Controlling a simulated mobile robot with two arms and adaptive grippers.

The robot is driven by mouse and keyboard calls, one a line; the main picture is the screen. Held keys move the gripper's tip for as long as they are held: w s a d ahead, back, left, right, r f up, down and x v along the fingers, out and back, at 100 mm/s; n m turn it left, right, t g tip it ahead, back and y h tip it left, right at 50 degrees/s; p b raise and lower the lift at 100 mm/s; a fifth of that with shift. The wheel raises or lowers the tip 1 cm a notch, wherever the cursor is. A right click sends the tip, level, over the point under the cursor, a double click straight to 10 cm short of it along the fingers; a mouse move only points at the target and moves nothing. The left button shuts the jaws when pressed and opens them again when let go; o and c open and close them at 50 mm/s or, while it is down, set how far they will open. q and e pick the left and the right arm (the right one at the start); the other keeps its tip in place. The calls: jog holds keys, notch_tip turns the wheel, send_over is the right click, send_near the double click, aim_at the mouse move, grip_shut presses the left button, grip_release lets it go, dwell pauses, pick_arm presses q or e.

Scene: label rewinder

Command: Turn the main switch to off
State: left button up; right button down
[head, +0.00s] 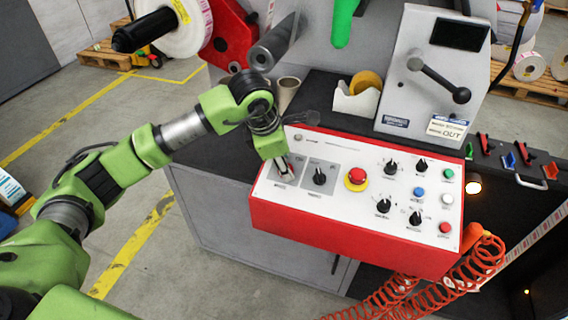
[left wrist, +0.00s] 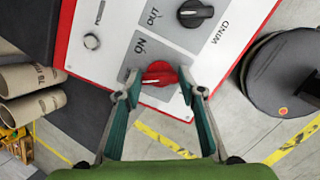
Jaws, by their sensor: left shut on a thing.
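The main switch (left wrist: 158,74) is a red rotary knob at the panel's edge in the left wrist view, with the word ON printed beside it. My left gripper (left wrist: 160,90) has its two fingers on either side of the knob, shut on it. In the head view my left gripper (head: 284,168) comes down on the left end of the red-sided control panel (head: 340,232), and it hides the knob there. The knob's exact pointing direction is hard to tell. My right gripper is in neither view.
A black wind knob (head: 319,176) sits just right of the switch; it also shows in the left wrist view (left wrist: 195,13). A red emergency button (head: 357,176) and several knobs and buttons lie further right. Cardboard cores (head: 288,92) stand behind the panel. Orange coiled hose (head: 478,262) hangs at right.

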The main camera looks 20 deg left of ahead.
pick_arm(q)
jog(key=shift+c, duration=0.2)
jog(key=o, duration=1.1)
jog(key=v, duration=1.2)
jog(key=shift+s, duration=0.1)
